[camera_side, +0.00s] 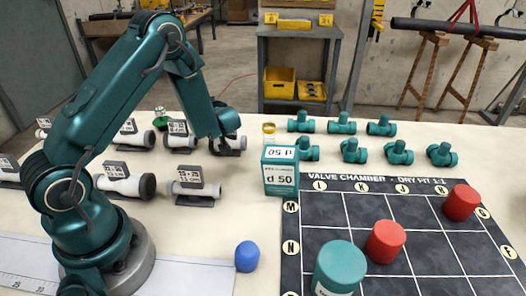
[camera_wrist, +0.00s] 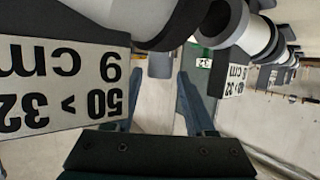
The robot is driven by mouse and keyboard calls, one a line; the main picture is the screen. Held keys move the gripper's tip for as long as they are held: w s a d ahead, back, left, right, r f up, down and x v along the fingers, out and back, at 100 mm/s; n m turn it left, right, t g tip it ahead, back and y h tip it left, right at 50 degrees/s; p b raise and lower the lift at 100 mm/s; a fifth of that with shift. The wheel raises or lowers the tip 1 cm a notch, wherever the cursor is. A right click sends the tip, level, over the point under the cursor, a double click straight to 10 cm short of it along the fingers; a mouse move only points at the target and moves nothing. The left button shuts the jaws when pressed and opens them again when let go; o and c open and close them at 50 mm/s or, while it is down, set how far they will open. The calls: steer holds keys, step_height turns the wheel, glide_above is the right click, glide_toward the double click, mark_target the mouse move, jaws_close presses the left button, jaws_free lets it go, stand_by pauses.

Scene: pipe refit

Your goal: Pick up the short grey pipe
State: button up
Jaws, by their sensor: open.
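Several short white-and-grey pipe pieces with dark label blocks lie on the left of the table. I cannot tell for sure which one is the short grey pipe. One piece (camera_side: 240,143) lies right at my gripper (camera_side: 228,150), partly hidden by it, in the back row. In the wrist view, my gripper (camera_wrist: 167,108) is open, with nothing clearly between its fingers. A grey pipe piece (camera_wrist: 180,22) with a dark end lies beyond the fingertips at the top. A label block (camera_wrist: 62,75) reading "50 > 32, 9 cm" stands close on the left.
Other pipe pieces lie nearby (camera_side: 195,188) (camera_side: 127,184). A teal "d 50" box (camera_side: 281,172) and a blue cap (camera_side: 247,256) stand to the right. Teal fittings (camera_side: 341,125) line the back. A dark grid mat (camera_side: 330,213) carries red and teal cylinders.

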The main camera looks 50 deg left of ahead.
steer(key=shift+x, duration=1.35)
jaws_close()
steer(key=shift+r, duration=0.1)
